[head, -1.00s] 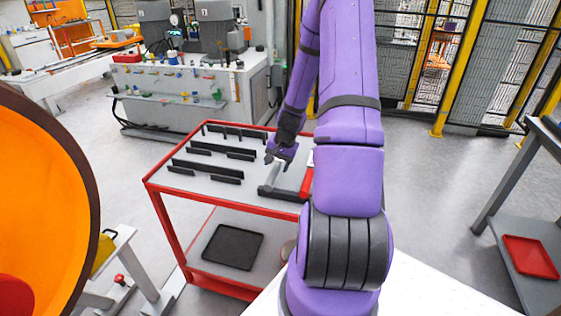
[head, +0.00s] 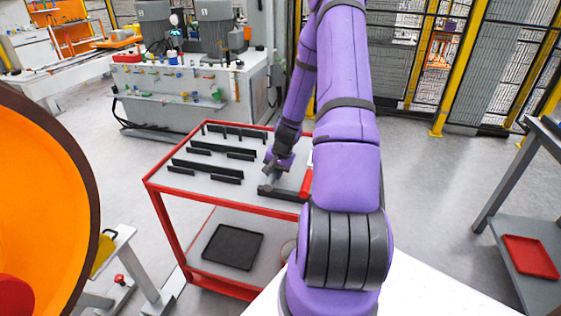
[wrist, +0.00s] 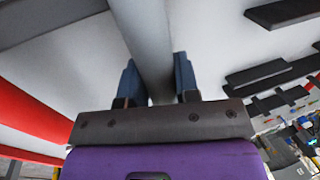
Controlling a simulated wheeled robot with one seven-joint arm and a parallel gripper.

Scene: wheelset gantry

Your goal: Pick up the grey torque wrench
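The grey torque wrench (wrist: 150,45) shows in the wrist view as a smooth grey bar running down between my fingers. My gripper (wrist: 157,80) has one blue-grey finger on each side of the bar. The fingers look apart, with the bar close between them; I cannot see clear contact. In the head view my gripper (head: 274,170) is low over the right part of the red cart's top, and it and my arm largely hide the wrench there.
The red cart (head: 166,186) carries several black bars (head: 207,170) left of my gripper. A dark grey piece (head: 283,194) and a red item (head: 306,184) lie close on the right. A black tray (head: 232,247) sits on the lower shelf.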

